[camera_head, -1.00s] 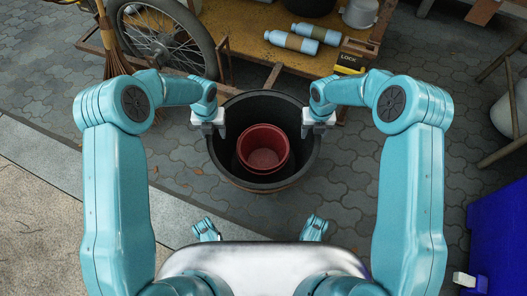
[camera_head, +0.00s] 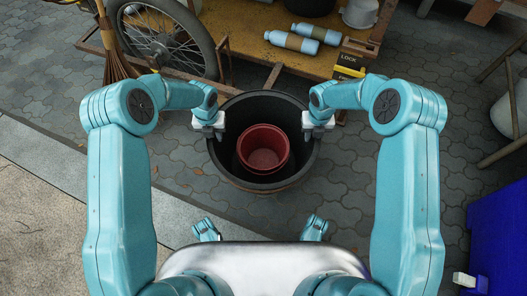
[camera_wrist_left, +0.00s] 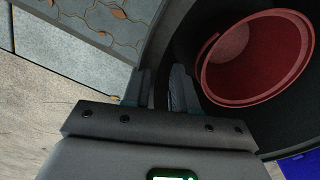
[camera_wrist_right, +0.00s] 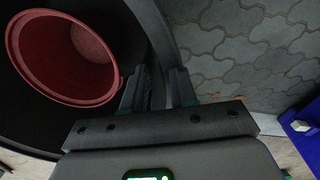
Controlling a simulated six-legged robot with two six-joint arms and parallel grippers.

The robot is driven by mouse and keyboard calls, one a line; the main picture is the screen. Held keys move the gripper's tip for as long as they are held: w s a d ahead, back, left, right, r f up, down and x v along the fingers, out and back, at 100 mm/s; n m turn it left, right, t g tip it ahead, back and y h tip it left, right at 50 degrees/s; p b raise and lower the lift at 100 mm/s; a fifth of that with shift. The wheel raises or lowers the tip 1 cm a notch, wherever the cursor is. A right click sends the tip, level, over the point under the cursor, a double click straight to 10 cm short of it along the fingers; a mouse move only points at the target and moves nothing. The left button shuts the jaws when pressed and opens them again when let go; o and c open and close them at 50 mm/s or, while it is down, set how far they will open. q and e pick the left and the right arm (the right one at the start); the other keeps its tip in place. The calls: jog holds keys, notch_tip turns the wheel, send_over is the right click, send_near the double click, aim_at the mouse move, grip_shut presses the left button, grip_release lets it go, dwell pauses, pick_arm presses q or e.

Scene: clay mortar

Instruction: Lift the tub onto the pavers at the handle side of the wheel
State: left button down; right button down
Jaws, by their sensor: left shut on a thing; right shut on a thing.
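The tub (camera_head: 225,158) is round and black with a red bucket (camera_head: 264,150) inside it. It is at the centre of the head view, over the grey pavers. My left gripper (camera_head: 218,127) is shut on the tub's left rim, and my right gripper (camera_head: 308,127) is shut on its right rim. In the left wrist view the fingers (camera_wrist_left: 158,88) straddle the tub wall. In the right wrist view the fingers (camera_wrist_right: 157,88) do the same. The wheel (camera_head: 165,35) is at the upper left, on a wooden cart. The tub's underside is hidden.
The wooden cart (camera_head: 255,62) stands just behind the tub, carrying blue bottles (camera_head: 291,42) and a yellow-black LOCK box (camera_head: 350,64). A broom (camera_head: 115,62) stands by the wheel. A blue bin (camera_head: 500,225) is at the lower right. Pavers (camera_head: 60,100) left of the tub are open.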

pick_arm(q)
jog(key=shift+d+r, duration=0.1)
jog(key=shift+r, duration=0.05)
pick_arm(e)
jog(key=shift+a+r, duration=0.1)
jog(key=shift+r, duration=0.05)
